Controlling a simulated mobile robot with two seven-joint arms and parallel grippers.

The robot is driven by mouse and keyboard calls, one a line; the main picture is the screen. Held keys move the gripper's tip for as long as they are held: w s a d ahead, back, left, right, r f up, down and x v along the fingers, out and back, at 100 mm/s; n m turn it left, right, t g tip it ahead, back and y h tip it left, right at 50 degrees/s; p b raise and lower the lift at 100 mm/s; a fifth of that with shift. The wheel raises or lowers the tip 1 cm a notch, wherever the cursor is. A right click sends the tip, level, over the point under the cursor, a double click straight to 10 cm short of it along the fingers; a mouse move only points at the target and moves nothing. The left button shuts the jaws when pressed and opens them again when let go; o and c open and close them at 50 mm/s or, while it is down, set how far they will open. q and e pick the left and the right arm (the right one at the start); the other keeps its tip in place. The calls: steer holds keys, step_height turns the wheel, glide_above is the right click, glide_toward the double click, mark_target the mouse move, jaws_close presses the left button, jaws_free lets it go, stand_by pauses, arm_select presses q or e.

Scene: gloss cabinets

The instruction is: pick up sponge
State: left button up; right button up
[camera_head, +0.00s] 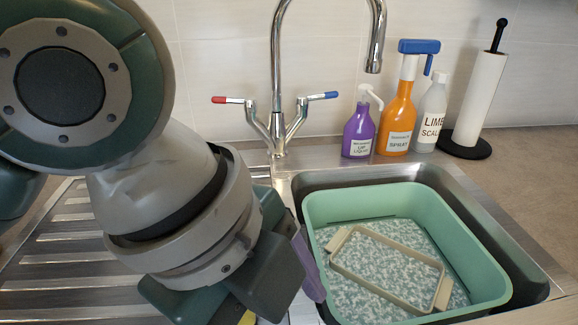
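My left arm comes in from the left and covers much of the drainboard. My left gripper (240,298) points down at the bottom centre, beside the left edge of the sink. Its fingertips are largely hidden by its own body and the frame's lower edge, so I cannot tell if it is open or shut. A small yellow patch (248,318) shows under it at the bottom edge; it may be part of the sponge, but too little shows to be sure. A purple piece (309,264) shows just right of the gripper; I cannot tell what it is. My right gripper is not in view.
A green tub (480,262) sits in the steel sink, with a beige rectangular frame (392,261) on its speckled bottom. The tap (278,80), purple bottle (358,132), orange spray bottle (398,115), white bottle (430,120) and paper roll (480,98) stand behind. The right counter is clear.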

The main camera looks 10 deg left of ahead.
arm_select(q)
steer(key=w+a+m+y, duration=0.1)
steer(key=w+a+m, duration=0.1)
steer(key=m, duration=0.1)
steer(key=w+a+r+m+y+b, duration=0.1)
steer(key=w+a+m, duration=0.1)
steer(key=m, duration=0.1)
steer(key=w+a+m+g+y+b, duration=0.1)
steer(key=w+a+m, duration=0.1)
steer(key=m, duration=0.1)
steer(key=shift+w+a+r+y, duration=0.1)
steer(key=shift+r+y, duration=0.05)
steer(key=shift+y, duration=0.15)
steer(key=shift+w+a+m, duration=0.15)
steer(key=shift+a+m, duration=0.1)
steer(key=shift+m, duration=0.15)
step_height(320, 180, down, 10)
steer(key=shift+a+r+b, duration=0.15)
steer(key=shift+b, duration=0.25)
jaws_close()
